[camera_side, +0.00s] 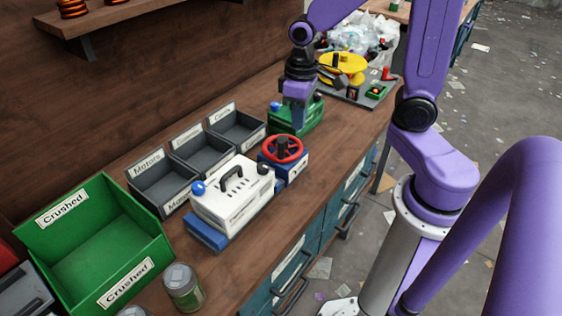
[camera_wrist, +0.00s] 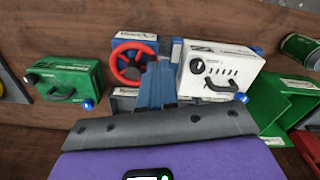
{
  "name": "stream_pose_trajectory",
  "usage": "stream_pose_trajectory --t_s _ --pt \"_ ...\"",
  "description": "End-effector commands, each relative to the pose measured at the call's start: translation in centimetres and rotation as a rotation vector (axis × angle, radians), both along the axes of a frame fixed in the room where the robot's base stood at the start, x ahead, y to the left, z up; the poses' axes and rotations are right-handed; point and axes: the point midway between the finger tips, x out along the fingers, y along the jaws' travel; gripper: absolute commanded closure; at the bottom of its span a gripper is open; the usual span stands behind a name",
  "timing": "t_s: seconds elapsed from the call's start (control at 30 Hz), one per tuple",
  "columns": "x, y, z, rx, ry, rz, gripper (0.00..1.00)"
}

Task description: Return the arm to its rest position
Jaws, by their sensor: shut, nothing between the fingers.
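My gripper (camera_side: 298,122) is shut and empty, pointing down over the workbench in the side view. My purple arm bends in from the right side of the side view.
The red wheel and the white box stand on the bench nearer the side camera. A yellow-reeled device (camera_side: 343,67) and plastic bags (camera_side: 365,38) are behind.

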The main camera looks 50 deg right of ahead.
Motion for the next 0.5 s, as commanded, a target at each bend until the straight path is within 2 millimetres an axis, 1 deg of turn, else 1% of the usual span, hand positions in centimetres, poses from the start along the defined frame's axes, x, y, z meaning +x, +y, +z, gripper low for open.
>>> stream_pose_trajectory --t_s 0.03,0.2,0.4,0.5 --pt "-1.0 0.8 0.3 0.002 -0.004 0.058 1.00" --pt "-4.3 3.0 1.1 0.005 -0.008 0.234 1.00" --pt "-8.6 4.8 1.9 0.008 -0.012 0.444 1.00" --pt "-10.9 5.3 2.3 0.009 -0.013 0.548 1.00"
